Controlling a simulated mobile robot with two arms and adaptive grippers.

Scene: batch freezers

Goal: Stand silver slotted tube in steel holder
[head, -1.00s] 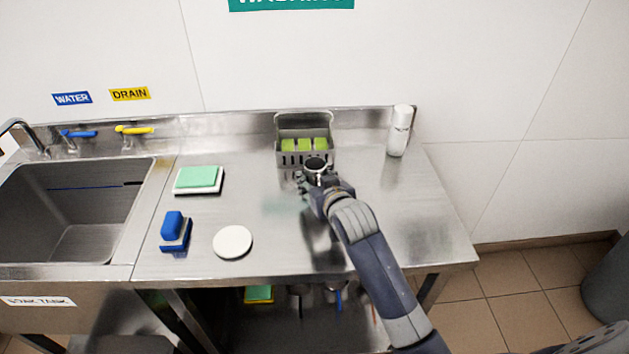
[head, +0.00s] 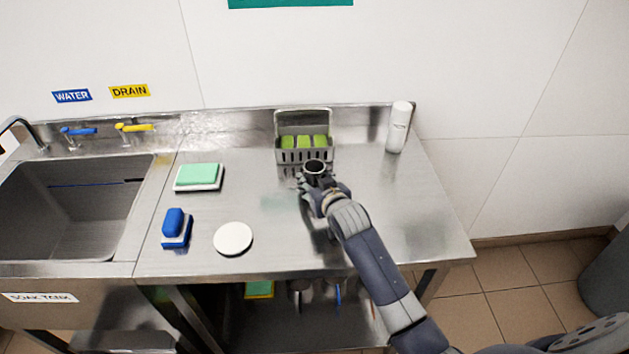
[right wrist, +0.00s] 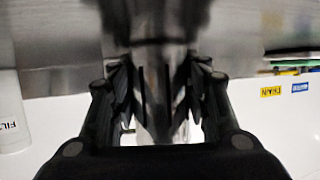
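A silver tube (head: 315,167) stands upright in my right gripper (head: 311,185), its round open top facing up. In the right wrist view the tube (right wrist: 158,100) is a shiny metal body with dark upright slots, between the two black fingers (right wrist: 160,103), which close on its sides. The steel holder (head: 289,157) is a slotted metal basket with a tall back plate, at the back of the counter. Several green blocks sit in it. The tube is just in front of the holder and partly overlaps its lower front. I cannot tell the gap. My left gripper is not in view.
A white bottle (head: 398,128) stands right of the holder. A green sponge on a white base (head: 199,177), a blue-handled brush (head: 175,228) and a white disc (head: 233,239) lie to the left. A sink (head: 70,210) is further left. The counter (head: 410,205) is clear at right.

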